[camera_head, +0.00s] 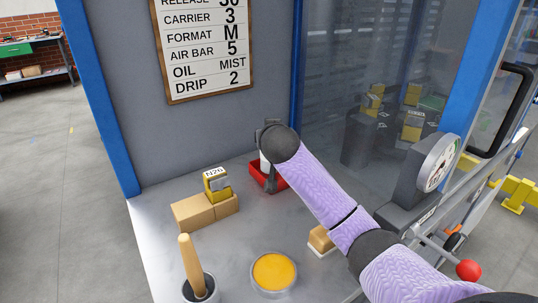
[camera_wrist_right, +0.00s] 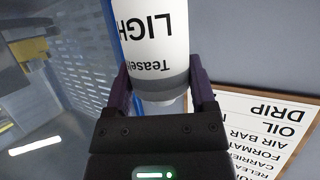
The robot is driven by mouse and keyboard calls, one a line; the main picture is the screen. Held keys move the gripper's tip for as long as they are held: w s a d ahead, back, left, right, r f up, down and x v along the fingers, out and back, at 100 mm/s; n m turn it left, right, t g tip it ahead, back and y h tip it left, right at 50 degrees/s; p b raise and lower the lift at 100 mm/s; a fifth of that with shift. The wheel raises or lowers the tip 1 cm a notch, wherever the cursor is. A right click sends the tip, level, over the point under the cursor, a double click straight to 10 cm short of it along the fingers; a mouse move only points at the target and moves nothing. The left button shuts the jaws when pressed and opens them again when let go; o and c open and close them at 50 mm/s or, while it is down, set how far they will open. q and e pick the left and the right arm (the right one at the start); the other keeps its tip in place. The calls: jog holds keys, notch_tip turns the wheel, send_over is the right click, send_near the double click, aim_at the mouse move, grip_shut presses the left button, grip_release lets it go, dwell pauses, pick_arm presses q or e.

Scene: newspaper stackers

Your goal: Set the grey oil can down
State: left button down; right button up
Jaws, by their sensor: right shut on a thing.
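In the wrist view the label and the wall sign are both upside down, so the can looks upright. In the head view my arm and wrist hide most of the can, and only a pale strip (camera_head: 264,160) shows. It is at the red tray (camera_head: 282,183) near the back of the metal table. I cannot tell whether the can touches the tray. My left gripper is not in view.
Cardboard-coloured blocks (camera_head: 190,212) carry a yellow-grey block marked N20 (camera_head: 216,180). A pot with a wooden handle (camera_head: 189,262), a round orange-filled dish (camera_head: 275,270) and a tan block (camera_head: 320,238) stand nearer. A gauge (camera_head: 438,163) is at right.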

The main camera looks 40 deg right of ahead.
notch_tip(320, 180, down, 3)
jog(key=shift+f+b, duration=0.15)
jog(key=shift+b, duration=0.35)
jog(key=shift+r, duration=0.2)
jog(key=shift+f, duration=0.1)
jog(key=o, duration=1)
jog(key=shift+o, duration=1.1)
